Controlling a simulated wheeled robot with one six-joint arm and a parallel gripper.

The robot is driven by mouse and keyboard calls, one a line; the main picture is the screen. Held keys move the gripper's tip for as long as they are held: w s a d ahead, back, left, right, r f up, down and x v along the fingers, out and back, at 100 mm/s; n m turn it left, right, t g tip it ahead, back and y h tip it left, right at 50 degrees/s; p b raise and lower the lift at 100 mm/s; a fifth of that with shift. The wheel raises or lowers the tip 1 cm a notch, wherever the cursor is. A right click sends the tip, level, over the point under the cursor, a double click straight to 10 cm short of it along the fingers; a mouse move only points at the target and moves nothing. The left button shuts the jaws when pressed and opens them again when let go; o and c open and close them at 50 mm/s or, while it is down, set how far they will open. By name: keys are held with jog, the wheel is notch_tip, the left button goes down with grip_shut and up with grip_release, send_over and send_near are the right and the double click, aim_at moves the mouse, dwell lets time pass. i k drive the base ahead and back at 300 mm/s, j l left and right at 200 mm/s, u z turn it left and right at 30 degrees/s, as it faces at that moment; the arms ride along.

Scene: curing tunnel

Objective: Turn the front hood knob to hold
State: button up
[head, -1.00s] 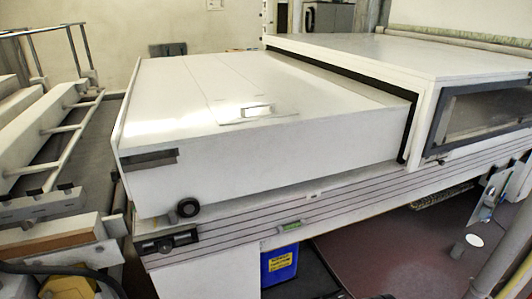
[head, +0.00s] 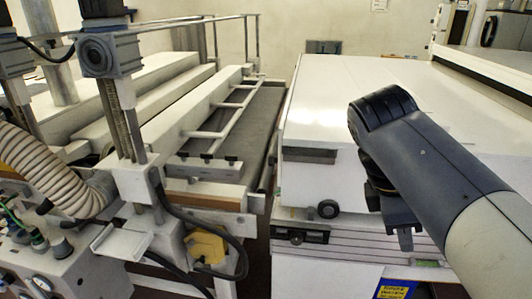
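A round black knob (head: 328,209) sits at the lower edge of the white hood (head: 305,185), near its front corner. It is small in the head view, and its pointer setting cannot be read. My gripper (head: 405,243) hangs from my arm to the right of the knob, in front of the hood's side, with its tips pointing down. It is apart from the knob in the picture. The finger gap is too small and dark to tell whether it is open or shut. I see nothing held in it.
A dark recessed strip (head: 308,155) is on the hood above the knob, and a black fitting (head: 300,236) is on the rail below. A post with a grey box (head: 100,55), a ribbed hose (head: 50,165) and cables stand at left. A blue box (head: 395,289) is low down.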

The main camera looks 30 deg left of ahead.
aim_at(272, 161)
jog(key=i+j, duration=0.1)
jog(key=j, duration=0.9)
jog(key=i+j+u, duration=0.1)
jog(key=j, duration=0.45)
jog(key=i+j, duration=0.15)
jog(key=i, duration=0.15)
jog(key=i+j, duration=0.15)
jog(key=i, duration=0.15)
jog(key=k+u, duration=0.05)
